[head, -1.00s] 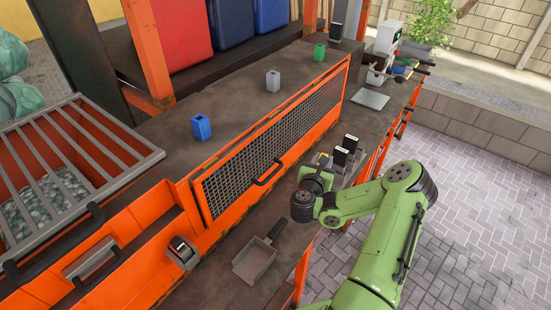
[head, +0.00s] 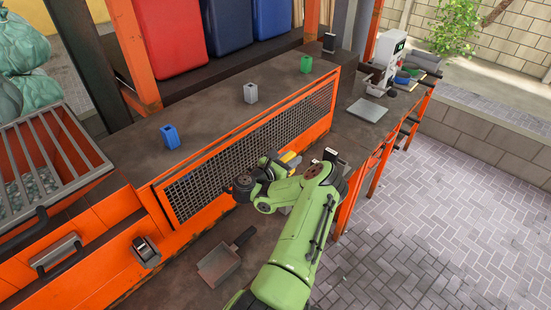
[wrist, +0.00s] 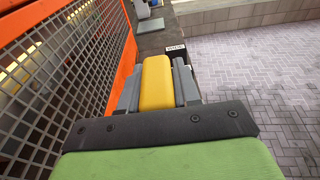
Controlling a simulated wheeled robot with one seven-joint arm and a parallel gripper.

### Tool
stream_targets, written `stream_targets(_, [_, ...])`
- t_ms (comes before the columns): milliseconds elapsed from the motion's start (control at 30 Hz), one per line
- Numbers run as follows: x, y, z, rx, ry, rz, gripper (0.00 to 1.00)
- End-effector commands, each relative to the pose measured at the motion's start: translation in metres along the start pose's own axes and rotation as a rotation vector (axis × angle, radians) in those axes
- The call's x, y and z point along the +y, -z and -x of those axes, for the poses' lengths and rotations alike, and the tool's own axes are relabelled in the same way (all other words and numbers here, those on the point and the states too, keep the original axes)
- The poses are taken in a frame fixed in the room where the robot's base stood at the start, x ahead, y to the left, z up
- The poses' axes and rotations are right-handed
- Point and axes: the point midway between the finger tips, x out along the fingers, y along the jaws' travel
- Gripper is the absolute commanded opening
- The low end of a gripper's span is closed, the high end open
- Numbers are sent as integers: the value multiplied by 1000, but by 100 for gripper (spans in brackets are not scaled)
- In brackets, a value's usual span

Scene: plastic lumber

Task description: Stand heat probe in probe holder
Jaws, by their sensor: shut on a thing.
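My gripper (wrist: 158,92) is shut on a yellow block-like piece, which looks like the heat probe's handle (wrist: 157,82). Grey fingers press it from both sides. In the head view the gripper (head: 284,163) is beside the mesh panel, with a bit of yellow showing, and my arm hides much of the area. The probe's tip is hidden. A black block with a pale face (head: 330,155) stands just right of the gripper; it also shows beyond the fingers in the wrist view (wrist: 175,48). I cannot tell which item is the probe holder.
An orange-framed mesh panel (head: 250,145) rises close on the left of the gripper. Blue (head: 170,136), grey (head: 250,93) and green (head: 306,64) small holders stand on the upper shelf. A grey plate (head: 368,109) and a white machine (head: 387,52) are farther back. A dustpan (head: 218,263) lies in front.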

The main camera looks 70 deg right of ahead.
Motion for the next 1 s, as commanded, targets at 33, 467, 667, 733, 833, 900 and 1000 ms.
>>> stream_targets(33, [0,0,0,0,-1,0,0])
stream_targets(467, [2,13,-1,-1,-4,0,0])
stream_targets(667, [2,38,-5,0,-5,1,0])
stream_targets(733, [2,47,-6,0,-5,2,0])
stream_targets(833, [2,56,-7,0,-5,2,0])
stream_targets(900, [2,60,-8,-1,-5,1,0])
stream_targets(1000, [2,61,-8,-1,-5,1,0])
